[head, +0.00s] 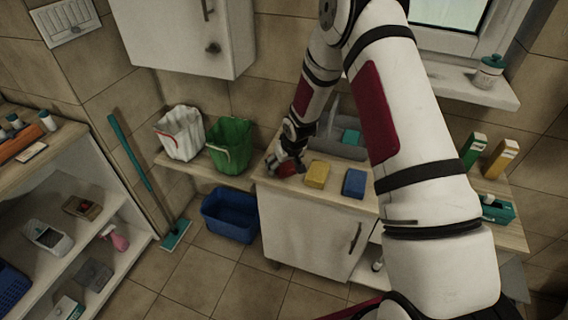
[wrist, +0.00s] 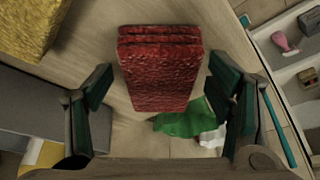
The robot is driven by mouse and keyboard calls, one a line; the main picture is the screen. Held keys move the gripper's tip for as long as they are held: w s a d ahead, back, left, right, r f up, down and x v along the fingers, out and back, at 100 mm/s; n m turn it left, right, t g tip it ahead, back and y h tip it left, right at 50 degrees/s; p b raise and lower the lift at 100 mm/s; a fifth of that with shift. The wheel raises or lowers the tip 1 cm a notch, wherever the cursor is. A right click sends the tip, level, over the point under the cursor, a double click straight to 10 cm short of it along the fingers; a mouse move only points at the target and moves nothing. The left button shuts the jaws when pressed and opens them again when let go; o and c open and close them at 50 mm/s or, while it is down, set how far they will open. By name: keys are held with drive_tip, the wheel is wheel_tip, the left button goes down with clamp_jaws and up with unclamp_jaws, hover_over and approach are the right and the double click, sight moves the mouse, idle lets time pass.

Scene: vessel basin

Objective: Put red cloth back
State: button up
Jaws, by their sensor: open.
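The red cloth (wrist: 160,75) is a folded, textured block lying on the wooden counter. In the wrist view it sits between the two spread fingers of my gripper (wrist: 160,105), with a gap visible on each side. In the head view the red cloth (head: 286,169) is partly hidden by my gripper (head: 283,160), which is low over the counter's left end. My gripper is open and holds nothing.
A yellow cloth (head: 317,174) and a blue cloth (head: 355,183) lie to the right on the counter. A grey divided caddy (head: 345,147) stands behind them. A green bucket (head: 230,146) and a white one (head: 182,134) stand left. A blue basin (head: 230,214) is on the floor.

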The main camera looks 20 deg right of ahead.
drive_tip(key=shift+r, duration=0.5)
drive_tip(key=s+d+r+h, duration=0.1)
drive_tip(key=s+r, duration=0.4)
drive_tip(key=r, duration=0.5)
drive_tip(key=s+r, duration=0.5)
drive_tip(key=r, duration=0.5)
drive_tip(key=s+d+r+h, duration=0.1)
drive_tip(key=s+r, duration=0.4)
drive_tip(key=r, duration=0.5)
drive_tip(key=s+a+r+m, duration=0.1)
drive_tip(key=s+r, duration=0.3)
drive_tip(key=s, duration=0.6)
drive_tip(key=s+a+r+t+y, duration=0.1)
drive_tip(key=s+r, duration=0.4)
drive_tip(key=s, duration=0.6)
drive_tip(key=shift+s+a+m, duration=0.15)
drive_tip(key=shift+s+m, duration=0.1)
drive_tip(key=shift+m, duration=0.15)
drive_tip(key=shift+r, duration=0.15)
drive_tip(key=shift+c, duration=0.3)
